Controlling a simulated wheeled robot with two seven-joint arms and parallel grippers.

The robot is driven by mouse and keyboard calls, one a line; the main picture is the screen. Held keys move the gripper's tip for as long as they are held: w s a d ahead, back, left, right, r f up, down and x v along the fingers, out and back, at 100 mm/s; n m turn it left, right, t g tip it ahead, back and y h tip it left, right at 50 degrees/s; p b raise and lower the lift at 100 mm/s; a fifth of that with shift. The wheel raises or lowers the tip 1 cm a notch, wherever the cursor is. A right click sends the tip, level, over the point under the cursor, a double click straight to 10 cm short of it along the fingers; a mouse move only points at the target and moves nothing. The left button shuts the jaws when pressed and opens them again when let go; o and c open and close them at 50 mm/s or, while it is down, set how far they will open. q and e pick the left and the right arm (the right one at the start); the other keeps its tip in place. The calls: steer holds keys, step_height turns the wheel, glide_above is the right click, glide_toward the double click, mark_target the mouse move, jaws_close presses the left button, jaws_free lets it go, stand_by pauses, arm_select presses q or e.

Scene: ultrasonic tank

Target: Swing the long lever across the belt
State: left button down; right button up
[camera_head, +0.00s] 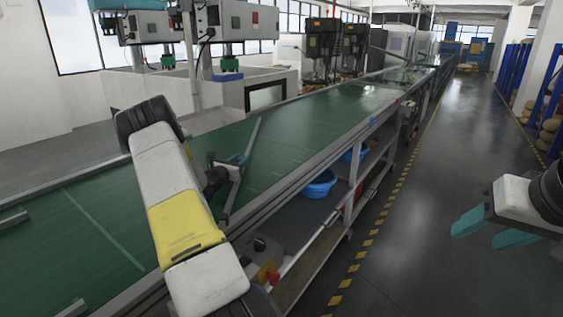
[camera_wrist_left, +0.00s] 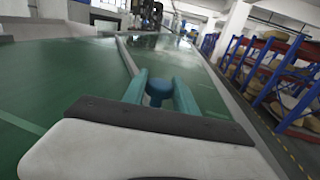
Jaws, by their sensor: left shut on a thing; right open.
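The long lever (camera_head: 250,143) is a thin grey bar lying at a slant over the green belt (camera_head: 300,122), near its right edge. Its far part also shows in the left wrist view (camera_wrist_left: 126,55). My left gripper (camera_head: 239,160) is at the lever's middle part in the head view. In the left wrist view its teal fingers (camera_wrist_left: 160,82) are closed around a blue round knob (camera_wrist_left: 158,92). The knob's join to the lever is hidden. My right gripper (camera_head: 480,235) is open and empty over the aisle at the right.
A grey rail (camera_head: 350,143) runs along the belt's right side. Blue basins (camera_head: 320,184) sit on a shelf below it. A red knob (camera_head: 273,278) is near the front frame. Machines (camera_head: 235,22) stand behind the belt. The aisle (camera_head: 440,150) is clear.

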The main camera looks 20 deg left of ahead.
arm_select(q)
steer(key=s+a+n+y, duration=0.1)
steer(key=a, duration=0.1)
steer(key=s+a+y, duration=0.1)
steer(key=a, duration=0.1)
steer(key=s+a+n+y, duration=0.1)
steer(key=a+y, duration=0.1)
steer(key=shift+s+a+n, duration=0.1)
steer(key=shift+s+n, duration=0.05)
steer(key=shift+n, duration=0.15)
steer(key=shift+a, duration=0.1)
steer(key=c, duration=1)
jaws_free()
steer(key=shift+s+a, duration=0.1)
steer(key=shift+s, duration=0.1)
steer(key=s, duration=0.2)
steer(key=s+d, duration=0.1)
steer(key=s, duration=0.4)
steer(key=shift+s+d, duration=0.2)
steer(key=shift+d, duration=0.2)
